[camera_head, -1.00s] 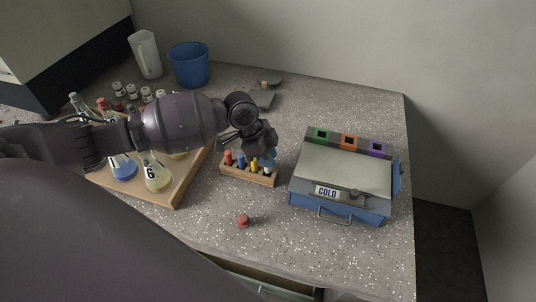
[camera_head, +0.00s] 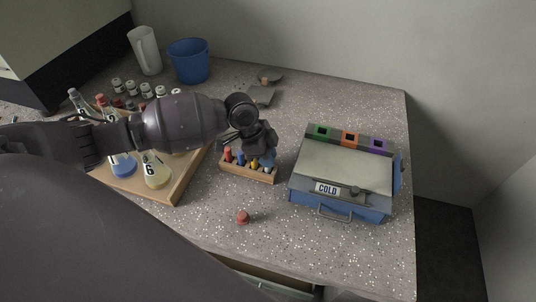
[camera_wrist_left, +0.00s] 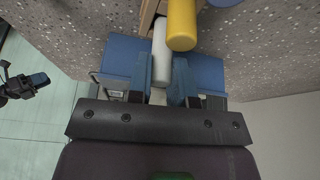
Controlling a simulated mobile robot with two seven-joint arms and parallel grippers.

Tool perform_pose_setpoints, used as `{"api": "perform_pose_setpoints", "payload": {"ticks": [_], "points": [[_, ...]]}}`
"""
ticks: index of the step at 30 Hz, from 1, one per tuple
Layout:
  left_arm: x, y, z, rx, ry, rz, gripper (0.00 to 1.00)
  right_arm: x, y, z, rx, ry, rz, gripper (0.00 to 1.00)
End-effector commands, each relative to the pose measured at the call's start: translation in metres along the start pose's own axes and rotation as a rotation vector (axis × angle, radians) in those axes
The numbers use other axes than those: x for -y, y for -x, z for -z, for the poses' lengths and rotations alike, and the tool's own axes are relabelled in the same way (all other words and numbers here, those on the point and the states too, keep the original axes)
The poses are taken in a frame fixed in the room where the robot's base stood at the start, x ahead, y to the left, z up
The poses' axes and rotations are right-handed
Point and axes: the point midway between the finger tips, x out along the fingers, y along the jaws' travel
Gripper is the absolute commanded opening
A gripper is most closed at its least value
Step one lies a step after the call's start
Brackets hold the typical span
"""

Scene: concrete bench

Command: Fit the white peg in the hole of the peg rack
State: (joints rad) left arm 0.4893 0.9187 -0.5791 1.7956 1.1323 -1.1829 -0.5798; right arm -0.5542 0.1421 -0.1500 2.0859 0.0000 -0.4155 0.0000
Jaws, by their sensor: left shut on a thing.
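The wooden peg rack (camera_head: 247,176) stands mid-bench with a red peg (camera_head: 228,154), a blue peg (camera_head: 241,160) and a yellow peg (camera_head: 255,163) in it. My left gripper (camera_head: 267,159) is over the rack's right end, beside the yellow peg. In the left wrist view, its blue fingers (camera_wrist_left: 164,82) are shut on the white peg (camera_wrist_left: 161,48). The peg's far end is at the rack's wood (camera_wrist_left: 149,14), close to the yellow peg (camera_wrist_left: 182,25). The hole is hidden; I cannot tell whether the peg is in it. A dark gripper-like part (camera_wrist_left: 22,86), probably my right gripper, shows at the left.
A blue cold box (camera_head: 342,176) stands right of the rack. A wooden tray (camera_head: 178,190) with flasks is on the left. A red stopper (camera_head: 242,217) lies in front. A blue bucket (camera_head: 188,62) and a white jug (camera_head: 145,52) stand behind. The front right bench is clear.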

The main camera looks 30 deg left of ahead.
Motion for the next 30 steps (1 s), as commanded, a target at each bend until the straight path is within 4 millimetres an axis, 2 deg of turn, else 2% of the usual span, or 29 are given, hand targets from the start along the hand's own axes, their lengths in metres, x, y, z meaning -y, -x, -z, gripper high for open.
{"api": "perform_pose_setpoints", "payload": {"ticks": [30], "points": [[0.0,-0.014,-0.006,0.001,0.0,-0.001,0.0,-0.002,-0.001,-0.007,0.01,0.013,0.003,0.34]]}}
